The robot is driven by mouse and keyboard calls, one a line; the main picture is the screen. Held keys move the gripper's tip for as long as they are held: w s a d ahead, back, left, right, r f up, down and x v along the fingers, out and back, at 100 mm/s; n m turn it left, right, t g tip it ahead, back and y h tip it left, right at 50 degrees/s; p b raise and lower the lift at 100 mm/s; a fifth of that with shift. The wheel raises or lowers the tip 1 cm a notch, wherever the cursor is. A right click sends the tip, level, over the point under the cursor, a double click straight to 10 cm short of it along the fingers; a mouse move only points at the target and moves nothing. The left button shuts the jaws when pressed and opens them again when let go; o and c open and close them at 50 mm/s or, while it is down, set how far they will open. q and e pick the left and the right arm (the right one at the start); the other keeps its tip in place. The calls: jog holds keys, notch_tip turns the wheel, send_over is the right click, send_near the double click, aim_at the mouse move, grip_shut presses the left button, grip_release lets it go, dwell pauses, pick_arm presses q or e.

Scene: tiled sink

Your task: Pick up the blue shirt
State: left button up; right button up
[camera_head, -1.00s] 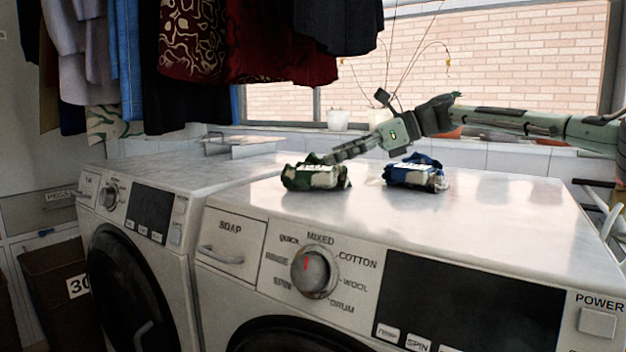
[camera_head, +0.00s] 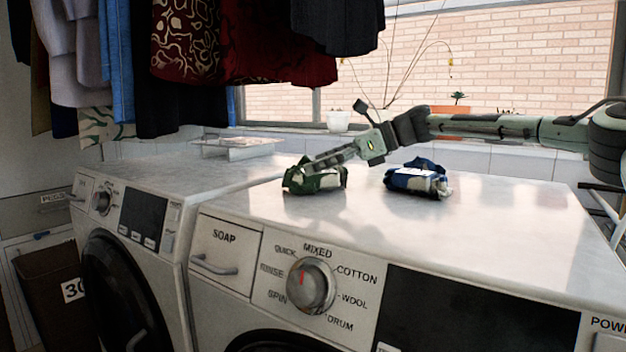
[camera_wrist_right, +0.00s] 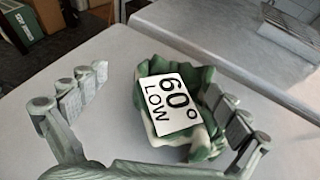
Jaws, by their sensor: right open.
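The blue shirt (camera_head: 416,180) is a crumpled blue and white bundle on top of the right washing machine. It lies to the right of a crumpled green and white garment (camera_head: 314,180). My right gripper (camera_head: 318,163) reaches in from the right, behind the blue shirt, with its fingers at the green garment. In the right wrist view the green garment (camera_wrist_right: 208,92) bears a white tag reading "60° LOW". My right gripper (camera_wrist_right: 165,105) is open there, one finger beside the garment and the other well apart from it. The blue shirt is not in the wrist view. My left gripper is not in view.
The white washing machine top (camera_head: 500,225) is clear at right and front. A second washer (camera_head: 150,172) stands left with a metal tray (camera_head: 238,147) on it. Clothes (camera_head: 235,45) hang above. Potted plants (camera_head: 338,120) stand at the window.

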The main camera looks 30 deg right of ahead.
jog(key=shift+a+f, duration=0.15)
jog(key=shift+f, duration=0.15)
